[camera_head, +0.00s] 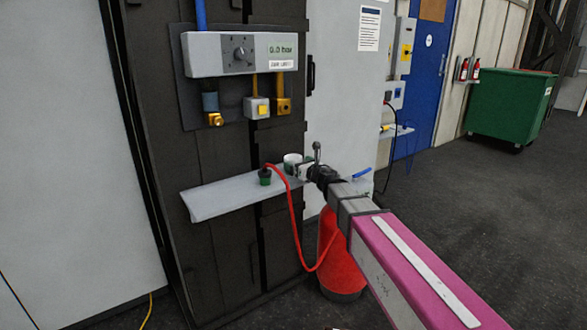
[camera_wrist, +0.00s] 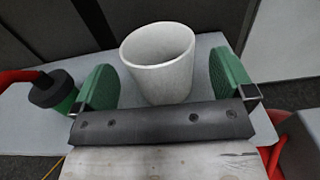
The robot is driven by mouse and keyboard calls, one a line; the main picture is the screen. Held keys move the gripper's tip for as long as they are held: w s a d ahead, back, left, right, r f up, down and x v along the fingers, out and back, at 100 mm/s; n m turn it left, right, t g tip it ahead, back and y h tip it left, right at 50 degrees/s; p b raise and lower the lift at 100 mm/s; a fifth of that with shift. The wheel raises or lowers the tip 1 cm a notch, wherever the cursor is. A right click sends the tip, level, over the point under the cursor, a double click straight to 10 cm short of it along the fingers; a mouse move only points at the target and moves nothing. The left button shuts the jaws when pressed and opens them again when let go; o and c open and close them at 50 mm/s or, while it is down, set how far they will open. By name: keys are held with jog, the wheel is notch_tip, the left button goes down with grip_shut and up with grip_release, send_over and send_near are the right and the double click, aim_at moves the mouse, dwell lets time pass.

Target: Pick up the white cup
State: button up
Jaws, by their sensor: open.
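The white cup (camera_wrist: 160,66) stands upright on the grey shelf, mouth up, in the wrist view. My gripper (camera_wrist: 166,82) is open, with one green finger pad on the left of the cup and one on the right. A gap shows between the cup and each pad, and the cup's near base is partly hidden behind the gripper's dark bar. In the head view the cup (camera_head: 292,160) is small at the shelf's right part, beside my gripper (camera_head: 300,168), whose fingers are too small there to make out clearly.
A black and green connector (camera_wrist: 52,92) with a red hose stands on the shelf just left of the left finger. The narrow shelf (camera_head: 225,196) is fixed to a dark panel, under a grey control box (camera_head: 240,54). A red cylinder (camera_head: 340,262) stands below. The shelf's left part is clear.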

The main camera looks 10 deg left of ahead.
aim_at(289, 158)
jog(key=x, duration=0.3)
jog(key=shift+w+a, duration=0.2)
jog(key=shift+a, duration=0.05)
jog(key=c, duration=0.9)
jog(key=shift+r, duration=0.1)
